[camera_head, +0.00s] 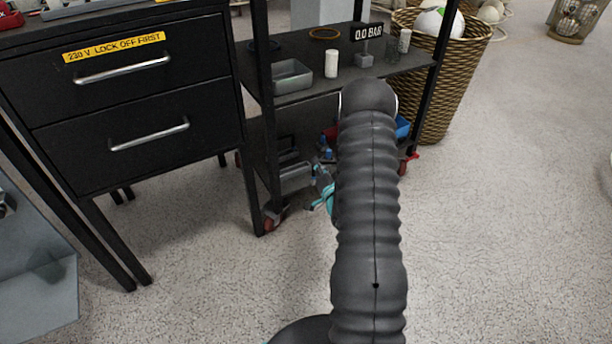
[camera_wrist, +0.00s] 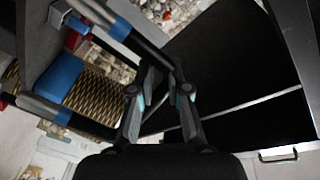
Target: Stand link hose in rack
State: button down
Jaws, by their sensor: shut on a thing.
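My gripper (camera_wrist: 163,77) is shut, its two fingers in the middle of the wrist view. Two dark tube lengths with grey ends and blue bands reach from the left toward the fingers; I take them for the link hose (camera_wrist: 150,48). Its lower length (camera_wrist: 92,128) shows left of the fingers. The grip point itself is mostly hidden, and I cannot tell how the lengths join. In the head view my arm covers most of the gripper; only a teal part (camera_head: 328,197) shows beside the lower shelf. I cannot pick out a rack with certainty.
A black wheeled cart (camera_head: 300,105) carries a grey tray (camera_head: 292,77), a white cylinder (camera_head: 331,64) and a "0.0 BAR" sign (camera_head: 368,32). A black drawer cabinet (camera_head: 130,105) stands left. A wicker basket (camera_head: 465,65) stands behind right.

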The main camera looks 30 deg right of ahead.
jog(key=shift+f+n+y, duration=0.45)
jog(key=shift+n+y, duration=0.25)
jog(key=shift+y, duration=0.2)
jog(key=shift+s+a+f+n+g+y, duration=0.1)
jog(key=shift+a+f+n+g+y, duration=0.1)
jog(key=shift+a+n+y, duration=1.2)
jog(key=shift+s+a+f+n+g+y, duration=0.15)
jog(key=shift+a+n+y, duration=0.7)
jog(key=shift+y, duration=1.05)
jog(key=shift+w+a, duration=0.1)
jog(key=shift+a, duration=0.05)
jog(key=shift+s+f+b, duration=0.15)
jog(key=shift+s+b, duration=0.05)
jog(key=shift+b, duration=0.3)
jog(key=shift+w+a+f+b, duration=0.1)
jog(key=shift+w+f+b, duration=0.95)
jog(key=shift+w, duration=1.65)
jog(key=shift+w+a+f+b, duration=0.1)
jog(key=shift+w+f+b, duration=0.25)
jog(key=shift+w+b, duration=1.85)
jog(key=shift+w+a+f+b, duration=0.1)
jog(key=shift+w+f+b, duration=0.7)
jog(key=shift+w, duration=2.35)
jog(key=shift+r, duration=0.1)
